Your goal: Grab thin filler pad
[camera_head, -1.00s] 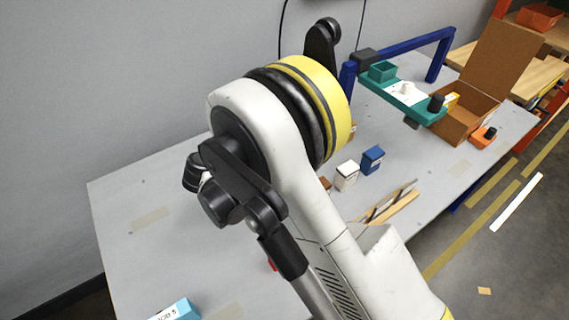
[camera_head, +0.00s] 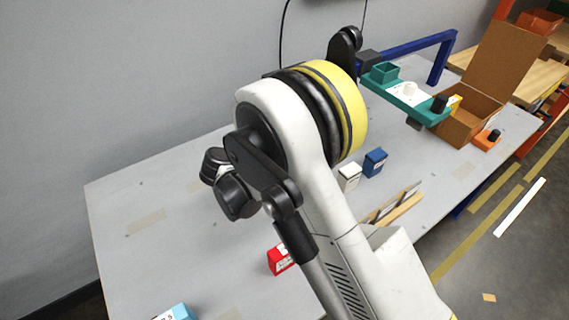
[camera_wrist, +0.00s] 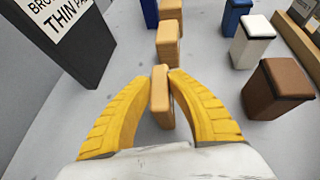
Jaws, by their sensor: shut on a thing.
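In the wrist view, my gripper (camera_wrist: 161,100) has two yellow fingers closed around a thin tan pad (camera_wrist: 161,88). The pad stands upright on its narrow edge between the fingertips. Two more tan blocks, a thicker one (camera_wrist: 168,44) and another (camera_wrist: 170,10), stand in line behind it. A dark block with a white label (camera_wrist: 85,50), partly reading "THIN PA", stands at the left. In the head view, my arm hides the gripper and the pad.
Brown (camera_wrist: 277,90), white (camera_wrist: 251,42) and blue (camera_wrist: 235,16) containers stand right of the gripper. A red box (camera_head: 279,261) and a light blue box (camera_head: 176,313) are at the table's near side. An open cardboard box (camera_head: 470,120) and teal plotter part (camera_head: 400,95) are far right.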

